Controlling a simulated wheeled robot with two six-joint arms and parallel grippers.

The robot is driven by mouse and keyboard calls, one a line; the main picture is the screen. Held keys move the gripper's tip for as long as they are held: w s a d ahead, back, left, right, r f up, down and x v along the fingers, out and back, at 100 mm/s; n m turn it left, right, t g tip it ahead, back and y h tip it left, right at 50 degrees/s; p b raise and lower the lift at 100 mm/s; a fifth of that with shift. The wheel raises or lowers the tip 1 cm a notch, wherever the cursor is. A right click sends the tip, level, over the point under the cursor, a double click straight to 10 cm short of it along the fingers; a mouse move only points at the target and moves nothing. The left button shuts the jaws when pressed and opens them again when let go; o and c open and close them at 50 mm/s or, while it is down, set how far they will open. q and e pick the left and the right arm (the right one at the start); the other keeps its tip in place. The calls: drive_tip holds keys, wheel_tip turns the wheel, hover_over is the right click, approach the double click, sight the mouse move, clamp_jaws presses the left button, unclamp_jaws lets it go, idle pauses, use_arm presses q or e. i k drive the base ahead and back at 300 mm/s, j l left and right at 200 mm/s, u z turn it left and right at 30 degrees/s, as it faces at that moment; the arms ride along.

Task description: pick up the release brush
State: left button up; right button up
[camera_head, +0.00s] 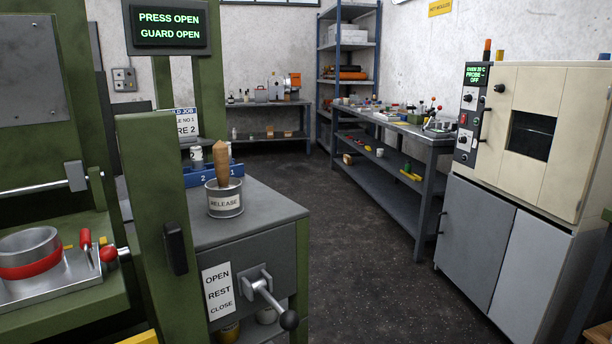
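The release brush (222,163) shows as a brown wooden handle standing nearly upright in a grey metal pot (214,207) labelled RELEASE. Its lower end is hidden inside the pot. The pot stands on the grey top of a bench (262,212) beside the green press, near the middle left of the head view. Neither of my grippers is in view.
A green press post (160,220) stands close left of the pot. A blue numbered rack (205,177) with small bottles is just behind it. Dark floor (345,225) is open to the right.

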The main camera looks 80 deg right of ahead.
sight(221, 153)
drive_tip(key=z, duration=0.45)
drive_tip(key=j+z, duration=0.1)
drive_tip(key=z, duration=0.35)
drive_tip(key=k+z, duration=0.1)
drive_tip(key=z, duration=0.35)
drive_tip(key=j+z, duration=0.1)
drive_tip(key=z, duration=0.35)
drive_tip(key=k+z, duration=0.1)
drive_tip(key=z, duration=0.3)
